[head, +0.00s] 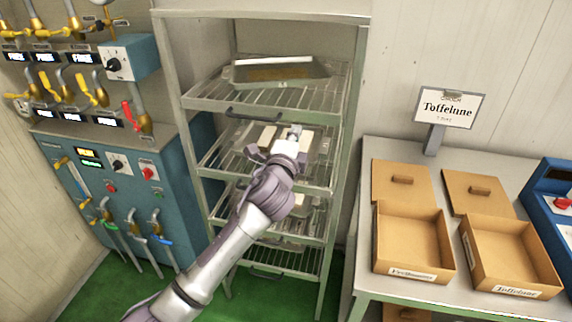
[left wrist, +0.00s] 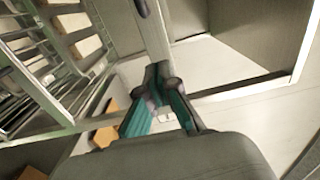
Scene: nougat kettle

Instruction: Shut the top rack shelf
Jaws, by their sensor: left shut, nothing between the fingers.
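The top rack shelf (head: 205,95) is a wire shelf in the upper part of the grey metal rack (head: 350,150), with a dark handle (head: 252,113) on its front edge. A tray (head: 285,70) rests on it. My left gripper (head: 293,134) is shut and empty, below and right of that handle, in front of the second shelf. Its fingers with teal pads show in the left wrist view (left wrist: 162,105). My right gripper is out of view.
More wire shelves hold pale blocks (head: 267,138) below. A teal control cabinet (head: 130,180) with valves stands left. On the right, a table (head: 362,225) bears open cardboard boxes (head: 412,240) and a sign (head: 449,107). Green floor shows below.

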